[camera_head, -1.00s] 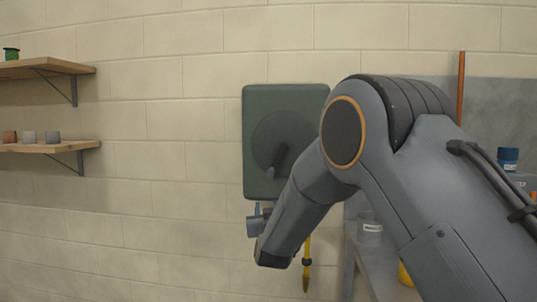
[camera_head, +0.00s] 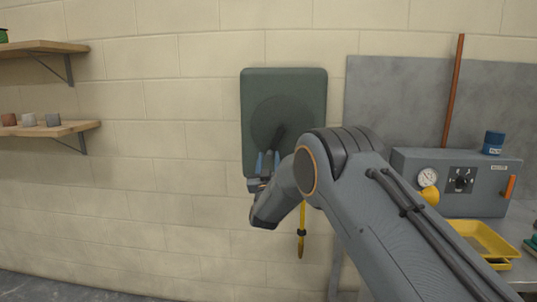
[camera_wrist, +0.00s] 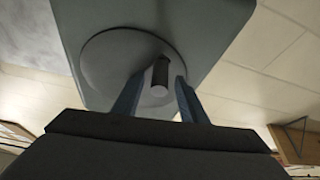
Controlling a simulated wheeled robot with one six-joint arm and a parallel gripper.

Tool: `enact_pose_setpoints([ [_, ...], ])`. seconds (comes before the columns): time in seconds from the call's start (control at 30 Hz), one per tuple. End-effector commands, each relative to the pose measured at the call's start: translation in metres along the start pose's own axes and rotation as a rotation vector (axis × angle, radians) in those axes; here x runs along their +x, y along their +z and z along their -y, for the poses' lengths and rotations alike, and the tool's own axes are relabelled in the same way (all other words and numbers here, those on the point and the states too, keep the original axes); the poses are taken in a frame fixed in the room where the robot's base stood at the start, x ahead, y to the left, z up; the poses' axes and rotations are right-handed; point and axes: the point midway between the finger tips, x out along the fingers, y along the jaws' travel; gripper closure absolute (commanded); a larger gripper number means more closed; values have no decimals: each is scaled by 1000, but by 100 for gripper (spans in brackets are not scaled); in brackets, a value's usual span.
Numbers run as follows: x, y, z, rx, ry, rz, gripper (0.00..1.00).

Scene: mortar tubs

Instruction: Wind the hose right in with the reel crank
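The hose reel (camera_head: 258,85) is a dark green box on the block wall, with a round disc (camera_head: 262,118) on its front. Its dark crank (camera_head: 279,137) points down from the disc; my gripper partly covers its lower end. In the wrist view the crank's handle (camera_wrist: 159,76) stands between my two blue fingers. My gripper (camera_head: 268,158) is open, with a clear gap on the handle's left and a narrower one on its right. The yellow hose (camera_head: 302,216) hangs below the reel, with a dark collar near its lower end.
At right, a bench holds a grey box with a gauge (camera_head: 428,177), a blue tub (camera_head: 493,142) and a yellow tray (camera_head: 484,238). A brown pole (camera_head: 453,90) leans behind it. Wall shelves (camera_head: 52,130) are at far left. The wall between is clear.

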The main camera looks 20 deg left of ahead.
Motion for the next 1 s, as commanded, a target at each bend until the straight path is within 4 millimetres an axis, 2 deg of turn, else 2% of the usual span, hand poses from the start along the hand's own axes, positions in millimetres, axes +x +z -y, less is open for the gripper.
enact_pose_setpoints([
  [0.2, 18, 0, -1, -1, 1, 0, 61],
  [0.53, 20, 0, -1, -1, 0, 1, 61],
  [0.77, 20, 0, 0, -1, 0, 1, 98],
  [1.0, 20, 0, -2, 2, 2, 1, 100],
])
